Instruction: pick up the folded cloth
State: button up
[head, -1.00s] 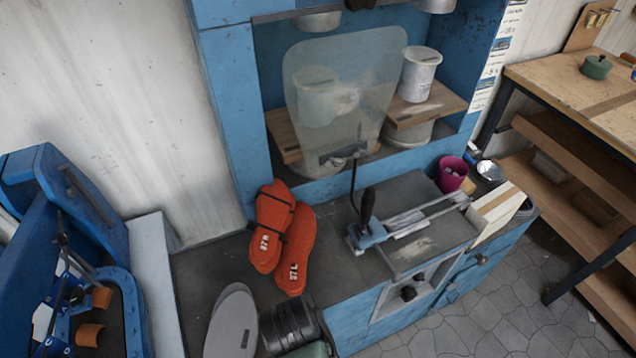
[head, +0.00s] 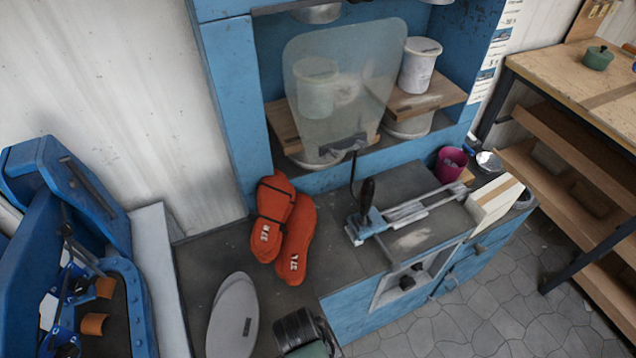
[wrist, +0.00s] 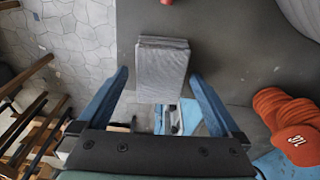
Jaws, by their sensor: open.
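The folded cloth (wrist: 163,62) is a grey, layered, rectangular pad. In the wrist view it lies on the dark grey bench top, near an edge with paved floor to the left. My gripper (wrist: 159,75) is open, with one blue finger on each side of the cloth in the picture. Gaps show between both fingers and the cloth, and nothing is held. I cannot tell how far the fingertips are above the bench.
Orange shoe lasts (head: 283,235) lie on the bench, also at the right of the wrist view (wrist: 293,125). A blue machine (head: 70,200) stands left.

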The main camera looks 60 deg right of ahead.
jog(key=shift+f, duration=0.25)
dwell(0.4)
jog(key=c, duration=1.3)
jog(key=shift+r, duration=0.1)
notch_tip(320, 180, up, 10)
jog(key=shift+r, duration=0.2)
